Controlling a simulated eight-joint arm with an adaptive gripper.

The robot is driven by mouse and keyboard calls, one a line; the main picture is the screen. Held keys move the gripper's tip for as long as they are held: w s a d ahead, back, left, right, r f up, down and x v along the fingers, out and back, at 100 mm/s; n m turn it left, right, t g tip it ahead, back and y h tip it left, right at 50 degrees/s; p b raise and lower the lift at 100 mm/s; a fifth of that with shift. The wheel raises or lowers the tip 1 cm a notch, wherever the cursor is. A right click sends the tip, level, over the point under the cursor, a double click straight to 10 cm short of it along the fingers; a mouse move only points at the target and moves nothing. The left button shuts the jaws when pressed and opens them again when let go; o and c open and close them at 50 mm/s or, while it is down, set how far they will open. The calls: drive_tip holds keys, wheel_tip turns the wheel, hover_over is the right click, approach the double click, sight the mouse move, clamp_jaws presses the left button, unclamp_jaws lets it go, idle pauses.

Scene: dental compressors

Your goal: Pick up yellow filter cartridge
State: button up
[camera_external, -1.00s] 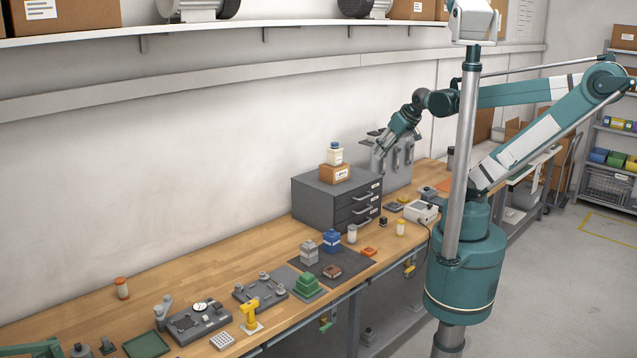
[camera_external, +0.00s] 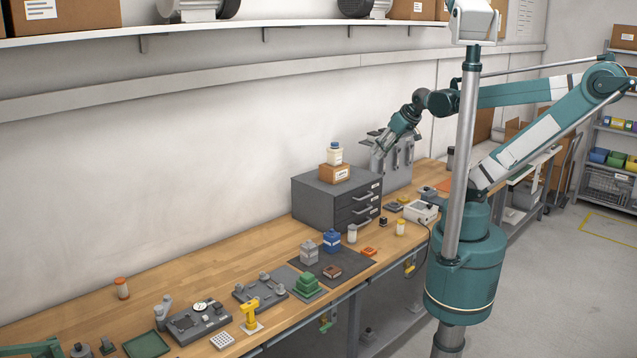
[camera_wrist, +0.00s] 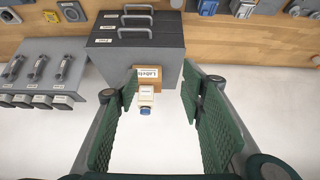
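A small yellow cylinder with a pale top (camera_external: 400,228) stands upright near the bench's front edge, right of the drawer cabinet, in the external view. It looks like the yellow filter cartridge, though it is too small to be sure. A low yellow piece (camera_external: 403,199) lies farther back; a yellow piece also shows at the top left of the wrist view (camera_wrist: 51,16). My gripper (camera_external: 381,144) is raised above the bench, behind and right of the cabinet. In the wrist view its green fingers (camera_wrist: 160,88) are wide apart with nothing held between them.
The grey drawer cabinet (camera_external: 325,203) carries a labelled box (camera_external: 334,173) and a bottle (camera_external: 335,154); these appear beyond my fingers in the wrist view. A grey rack (camera_external: 392,165) stands below my gripper. A white device (camera_external: 421,212) sits right of the yellow cylinder. Bench left-rear is mostly clear.

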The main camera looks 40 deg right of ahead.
drive_tip(key=shift+f, duration=0.1)
drive_tip(key=m+g+b, duration=0.7)
drive_tip(key=m+b, duration=0.8)
drive_tip(key=m, duration=0.1)
hover_over(401, 227)
drive_tip(key=w+d, duration=0.2)
drive_tip(key=f, duration=3.4)
drive_tip(key=shift+s+a, duration=0.15)
drive_tip(key=shift+s, duration=0.05)
drive_tip(key=shift+s+d+f, duration=0.15)
drive_tip(key=shift+d+f, duration=0.05)
drive_tip(key=shift+f, duration=0.15)
drive_tip(key=shift+f+b, duration=0.5)
drive_tip(key=shift+f, duration=0.8)
drive_tip(key=shift+f, duration=0.2)
drive_tip(key=shift+a+f+b, duration=0.15)
drive_tip(key=shift+f+b, duration=0.15)
drive_tip(key=shift+f, duration=0.9)
drive_tip(key=shift+a+f+b, duration=0.15)
drive_tip(key=shift+f+b, duration=0.1)
drive_tip(key=shift+f, duration=0.95)
